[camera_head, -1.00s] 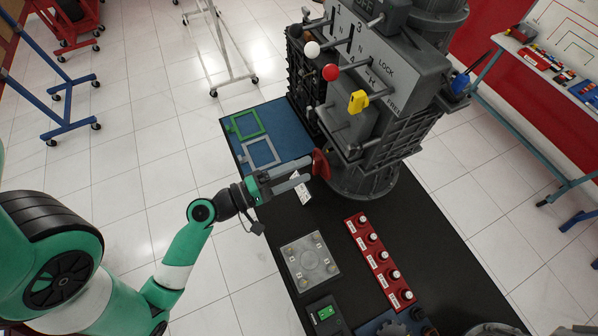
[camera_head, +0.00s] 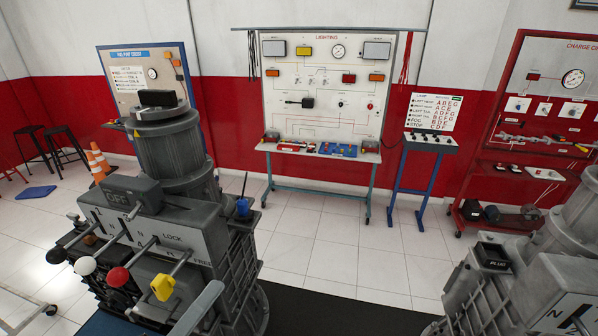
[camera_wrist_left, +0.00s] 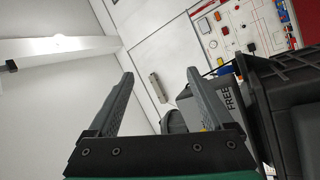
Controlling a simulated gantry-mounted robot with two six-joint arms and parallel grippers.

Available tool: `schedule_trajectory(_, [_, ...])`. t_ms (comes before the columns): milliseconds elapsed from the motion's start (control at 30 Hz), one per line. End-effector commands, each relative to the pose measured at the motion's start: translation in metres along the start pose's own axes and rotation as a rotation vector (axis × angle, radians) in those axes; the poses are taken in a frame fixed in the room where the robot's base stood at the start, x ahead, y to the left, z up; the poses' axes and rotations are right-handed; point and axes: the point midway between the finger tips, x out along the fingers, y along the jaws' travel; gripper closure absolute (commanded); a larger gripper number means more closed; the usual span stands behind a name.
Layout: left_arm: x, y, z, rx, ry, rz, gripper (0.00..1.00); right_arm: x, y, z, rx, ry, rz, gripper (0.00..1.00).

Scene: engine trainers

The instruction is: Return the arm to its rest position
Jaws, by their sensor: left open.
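My left gripper (camera_wrist_left: 160,78) is open and empty in the left wrist view, its two grey fingers spread apart. In the head view only a grey finger-like part of it (camera_head: 198,308) shows at the bottom, in front of the grey engine trainer (camera_head: 195,238). The rest of the left arm is out of that view. The trainer carries levers with a white knob (camera_head: 85,265), a red knob (camera_head: 118,276) and a yellow knob (camera_head: 163,287). Its face marked FREE also shows right of the fingers in the left wrist view (camera_wrist_left: 224,102). My right gripper is not in view.
A second grey trainer (camera_head: 490,275) stands at the lower right. A lighting board (camera_head: 325,85) on a blue stand and a red charging board (camera_head: 545,90) stand by the wall. White floor (camera_head: 330,240) is clear between.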

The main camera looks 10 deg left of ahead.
Motion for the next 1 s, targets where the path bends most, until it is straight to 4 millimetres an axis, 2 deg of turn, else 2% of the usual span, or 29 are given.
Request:
schedule_trajectory(33, [0.028, 0.042, -0.003, 0.121, -0.007, 0.082, 0.15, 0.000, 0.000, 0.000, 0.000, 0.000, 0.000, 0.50])
schedule_trajectory(133, [0.064, 0.111, -0.012, 0.349, 0.035, 0.188, 0.15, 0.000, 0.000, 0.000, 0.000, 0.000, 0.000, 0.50])
schedule_trajectory(200, [0.078, 0.154, -0.020, 0.491, 0.094, 0.242, 0.15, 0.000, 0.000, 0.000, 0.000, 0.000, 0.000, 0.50])
schedule_trajectory(267, [0.085, 0.188, -0.029, 0.601, 0.156, 0.272, 0.15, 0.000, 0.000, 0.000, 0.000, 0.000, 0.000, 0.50])
schedule_trajectory(300, [0.088, 0.210, -0.036, 0.672, 0.206, 0.286, 0.15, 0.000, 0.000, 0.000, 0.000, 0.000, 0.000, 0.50])
schedule_trajectory(400, [0.087, 0.257, -0.061, 0.850, 0.355, 0.280, 0.15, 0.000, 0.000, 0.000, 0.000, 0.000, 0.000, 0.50])
schedule_trajectory(467, [0.081, 0.275, -0.082, 0.963, 0.459, 0.231, 0.15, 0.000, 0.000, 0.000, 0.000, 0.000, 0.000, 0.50])
schedule_trajectory(500, [0.077, 0.275, -0.097, 1.038, 0.517, 0.168, 0.15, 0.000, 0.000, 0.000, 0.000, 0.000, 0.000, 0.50])
schedule_trajectory(567, [0.071, 0.263, -0.113, 1.149, 0.574, 0.045, 0.15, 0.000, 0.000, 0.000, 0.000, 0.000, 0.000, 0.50])
schedule_trajectory(600, [0.074, 0.263, -0.122, 1.228, 0.583, -0.013, 0.15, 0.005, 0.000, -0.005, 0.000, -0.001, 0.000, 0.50])
schedule_trajectory(633, [0.082, 0.283, -0.132, 1.218, 0.581, -0.004, 0.15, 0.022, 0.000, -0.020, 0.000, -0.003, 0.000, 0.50])
schedule_trajectory(1000, [0.131, 0.396, -0.196, 1.210, 0.576, 0.000, 0.15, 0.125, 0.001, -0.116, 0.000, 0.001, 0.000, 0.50])
